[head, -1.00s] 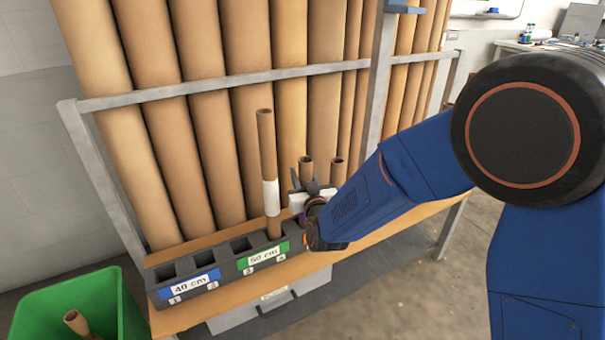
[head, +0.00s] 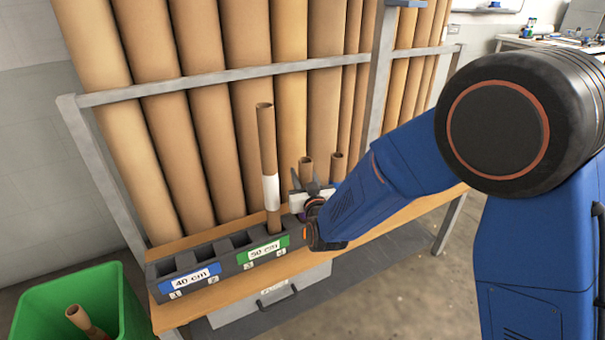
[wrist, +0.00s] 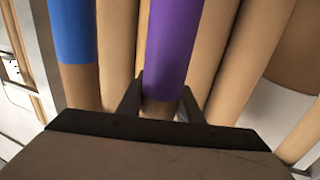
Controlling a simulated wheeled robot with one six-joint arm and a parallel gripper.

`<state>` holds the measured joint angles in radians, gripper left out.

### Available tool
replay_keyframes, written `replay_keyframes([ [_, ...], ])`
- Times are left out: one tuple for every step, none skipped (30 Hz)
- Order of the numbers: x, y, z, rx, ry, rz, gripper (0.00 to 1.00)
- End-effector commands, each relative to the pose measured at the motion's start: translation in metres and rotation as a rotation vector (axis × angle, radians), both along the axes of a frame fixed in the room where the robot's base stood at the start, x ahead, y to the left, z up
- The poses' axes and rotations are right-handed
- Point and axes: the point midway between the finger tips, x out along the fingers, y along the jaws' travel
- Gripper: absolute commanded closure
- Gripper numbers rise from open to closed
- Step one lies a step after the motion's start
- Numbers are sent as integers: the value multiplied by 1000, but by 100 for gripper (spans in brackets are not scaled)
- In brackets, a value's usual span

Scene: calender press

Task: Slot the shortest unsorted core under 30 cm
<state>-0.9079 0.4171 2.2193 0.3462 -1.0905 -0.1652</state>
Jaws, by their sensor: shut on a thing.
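My gripper (head: 312,192) is at the right end of the slot block (head: 192,258), low in front of the tall tubes. In the wrist view its fingers (wrist: 160,100) are closed on either side of a brown core with a purple band (wrist: 173,45). A core with a blue band (wrist: 73,30) stands to its left there. In the head view two short core tops show behind the gripper, a left one (head: 306,165) and a right one (head: 337,160); their lower parts are hidden. The block carries a blue 40 cm label (head: 189,282) and a green 50 cm label (head: 263,251). My arm may hide more.
A taller core with a white band (head: 271,190) stands in a slot by the green label; several slots to its left look empty. Large tubes (head: 210,140) lean behind a grey rail (head: 230,78). A green bin (head: 125,300) holding a core (head: 85,322) is at lower left.

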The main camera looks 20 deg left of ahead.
Motion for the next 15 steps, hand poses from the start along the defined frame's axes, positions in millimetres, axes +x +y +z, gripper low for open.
replay_keyframes([
  [0,0,-1,0,0,0,100],
  [0,0,-2,0,0,0,100],
  [0,0,-2,0,0,0,100],
  [0,0,-3,0,0,0,100],
  [0,0,-3,1,-1,0,100],
  [0,0,-4,1,-1,0,100],
  [0,0,-5,1,-1,0,100],
  [0,0,-6,1,-1,0,100],
  [0,0,-6,1,-1,0,100],
  [0,0,-7,1,-1,0,100],
  [0,0,-8,1,-1,0,100],
  [0,0,-9,0,0,0,100],
  [0,0,-9,0,0,0,100],
  [0,0,-10,0,0,0,100],
  [0,0,-11,0,0,0,100],
])
